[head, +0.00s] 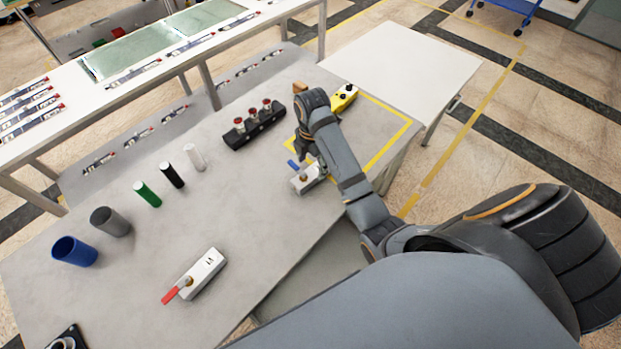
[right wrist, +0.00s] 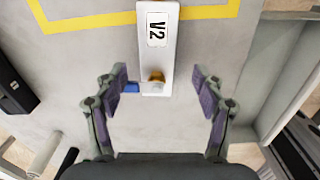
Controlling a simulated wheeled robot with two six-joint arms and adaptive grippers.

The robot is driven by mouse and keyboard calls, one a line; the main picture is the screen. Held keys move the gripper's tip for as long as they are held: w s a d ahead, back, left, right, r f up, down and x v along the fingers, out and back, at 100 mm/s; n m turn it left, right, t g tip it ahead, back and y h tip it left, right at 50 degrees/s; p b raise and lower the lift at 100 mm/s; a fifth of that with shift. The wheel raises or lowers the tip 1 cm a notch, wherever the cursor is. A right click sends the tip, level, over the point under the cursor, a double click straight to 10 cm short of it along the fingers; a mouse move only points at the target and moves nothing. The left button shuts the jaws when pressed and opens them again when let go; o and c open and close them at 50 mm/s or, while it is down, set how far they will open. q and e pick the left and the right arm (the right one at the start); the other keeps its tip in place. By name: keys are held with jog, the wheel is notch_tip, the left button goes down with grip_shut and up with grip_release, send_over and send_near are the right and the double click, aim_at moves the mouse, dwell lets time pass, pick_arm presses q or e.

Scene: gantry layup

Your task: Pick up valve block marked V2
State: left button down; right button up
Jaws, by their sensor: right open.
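The valve block marked V2 (right wrist: 156,50) is a pale block with a black-lettered label, a brass fitting and a blue handle (right wrist: 132,87). In the head view the same block (head: 308,181) lies on the grey table, partly hidden by my right arm. My right gripper (right wrist: 160,98) is open, with its two fingers apart on either side of the block's near end and nothing between them held. In the head view the right gripper (head: 306,150) is above the block, its fingertips hard to make out. My left gripper is not in view.
Another valve block (head: 203,272) with a red handle lies at the front. A black holder with red-topped parts (head: 255,127), a yellow pendant (head: 343,98), several cylinders including a green one (head: 147,194), and a blue cup (head: 75,252) stand on the table (head: 140,290). Yellow tape marks the block's area.

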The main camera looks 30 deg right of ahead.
aim_at(311, 173)
notch_tip(311, 173, down, 4)
jog(key=shift+w+f+p, duration=0.1)
jog(key=shift+w+p, duration=0.05)
jog(key=shift+p, duration=0.15)
jog(key=shift+w+f, duration=0.1)
jog(key=shift+f, duration=0.1)
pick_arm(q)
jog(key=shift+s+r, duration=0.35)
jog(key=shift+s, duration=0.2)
pick_arm(e)
grip_shut()
jog(key=shift+r, duration=0.15)
